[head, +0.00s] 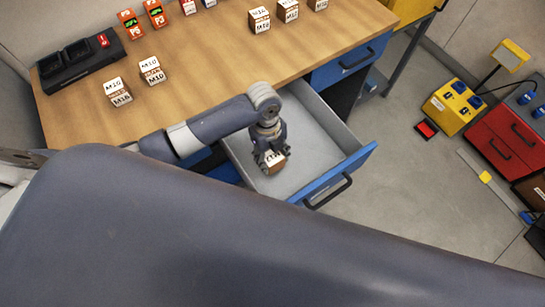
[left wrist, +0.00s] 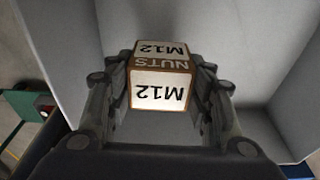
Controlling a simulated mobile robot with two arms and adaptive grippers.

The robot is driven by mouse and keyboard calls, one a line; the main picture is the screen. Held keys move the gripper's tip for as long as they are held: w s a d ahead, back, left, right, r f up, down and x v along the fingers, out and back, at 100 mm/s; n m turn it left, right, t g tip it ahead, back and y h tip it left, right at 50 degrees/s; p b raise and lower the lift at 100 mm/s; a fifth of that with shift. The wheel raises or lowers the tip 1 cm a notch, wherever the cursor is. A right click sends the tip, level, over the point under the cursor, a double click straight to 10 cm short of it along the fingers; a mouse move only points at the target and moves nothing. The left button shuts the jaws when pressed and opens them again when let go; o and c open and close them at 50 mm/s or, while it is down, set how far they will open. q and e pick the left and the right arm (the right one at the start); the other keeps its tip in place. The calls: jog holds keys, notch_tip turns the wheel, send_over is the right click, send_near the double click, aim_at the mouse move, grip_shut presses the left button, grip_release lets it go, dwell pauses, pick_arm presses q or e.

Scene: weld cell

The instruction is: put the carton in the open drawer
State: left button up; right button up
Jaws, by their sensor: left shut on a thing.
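The carton (head: 274,167) is a small brown box with white labels. In the left wrist view the carton (left wrist: 160,88) reads "M12" and "NUTS". My left gripper (head: 270,160) is shut on it, with a finger on each side. They are over the open drawer (head: 222,130); I cannot tell whether the carton touches the drawer floor. The drawer has grey inner walls, a blue front and a black handle, and looks otherwise empty. Its grey inside also fills much of the left wrist view (left wrist: 255,45). My right gripper is not in view.
The wooden bench top (head: 210,60) holds several other cartons, including two M10 ones (head: 118,92), and a black charger (head: 80,65). A shut blue drawer (head: 350,62) is beside the open one. A yellow box (head: 453,106) and a red tool chest (head: 505,140) stand on the floor at right.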

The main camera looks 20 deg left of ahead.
aim_at(269, 151)
pick_arm(q)
jog(key=shift+f, duration=2.2)
jog(key=shift+f, duration=0.15)
jog(key=o, duration=1.4)
jog(key=r, duration=0.4)
jog(key=a+r, duration=0.1)
jog(key=r, duration=0.3)
jog(key=w+r, duration=0.1)
jog(key=r, duration=0.3)
jog(key=shift+a+r+b, duration=0.1)
jog(key=shift+a+b, duration=0.1)
jog(key=shift+b, duration=0.15)
